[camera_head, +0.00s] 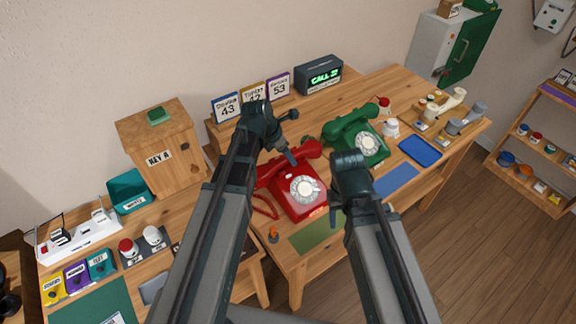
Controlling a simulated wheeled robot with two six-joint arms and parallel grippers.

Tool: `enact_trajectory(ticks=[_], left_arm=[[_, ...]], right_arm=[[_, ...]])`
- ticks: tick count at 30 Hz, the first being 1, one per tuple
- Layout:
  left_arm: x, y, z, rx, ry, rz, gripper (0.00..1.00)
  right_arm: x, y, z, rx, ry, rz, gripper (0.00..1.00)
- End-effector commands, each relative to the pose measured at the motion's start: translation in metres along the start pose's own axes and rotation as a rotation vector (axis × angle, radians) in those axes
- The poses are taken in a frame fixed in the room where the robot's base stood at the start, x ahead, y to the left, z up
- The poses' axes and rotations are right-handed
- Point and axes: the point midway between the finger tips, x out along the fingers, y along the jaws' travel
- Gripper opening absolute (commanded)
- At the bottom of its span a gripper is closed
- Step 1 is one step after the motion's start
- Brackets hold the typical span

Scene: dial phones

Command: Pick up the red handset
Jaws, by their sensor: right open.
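The red handset (308,149) lies across the top of the red dial phone (304,199) in the middle of the desk. Its coiled cord hangs at the phone's left. My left gripper (290,156) is over the middle of the handset and partly hides it. It is too small to tell whether its jaws are apart or whether it touches the handset. My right gripper (336,217) is open and low at the right side of the red phone, apart from the handset. My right forearm hides part of the desk there.
A green dial phone (357,136) stands behind and right of the red one. Number cards (227,107) and a lit call display (319,76) stand at the back. A wooden key box (163,146) is at left. A blue mat (397,181) and a green mat (316,235) lie in front.

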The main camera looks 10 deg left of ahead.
Motion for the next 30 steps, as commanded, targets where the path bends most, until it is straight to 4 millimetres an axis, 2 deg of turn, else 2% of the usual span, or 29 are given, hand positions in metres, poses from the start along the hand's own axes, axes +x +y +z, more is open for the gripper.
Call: enact_trajectory(ticks=[1,3,12,14,25,30], left_arm=[[0.0137,0.0006,-0.0018,0.001,0.0,0.0,0.75],[0.0204,0.0004,-0.0016,0.001,0.0,0.0,0.75],[0.0217,-0.0003,0.0001,0.0,0.0,0.0,0.75],[0.0217,-0.0003,0.0001,0.0,0.0,0.0,0.66],[0.0217,-0.0002,0.0,0.0,0.0,0.0,0.0],[0.0217,-0.0002,0.0,0.0,0.0,0.0,0.0]], right_arm=[[0.0132,-0.0013,-0.0008,0.0,0.0,0.0,0.53],[0.0193,-0.0018,-0.0011,0.0,0.0,0.0,0.53],[0.0199,-0.0019,-0.0012,0.0,0.0,0.0,0.53],[0.0198,-0.0019,-0.0012,0.0,0.0,0.0,0.53],[0.0199,-0.0019,-0.0012,0.0,0.0,0.0,0.53],[0.0199,-0.0019,-0.0012,0.0,0.0,0.0,0.53]])
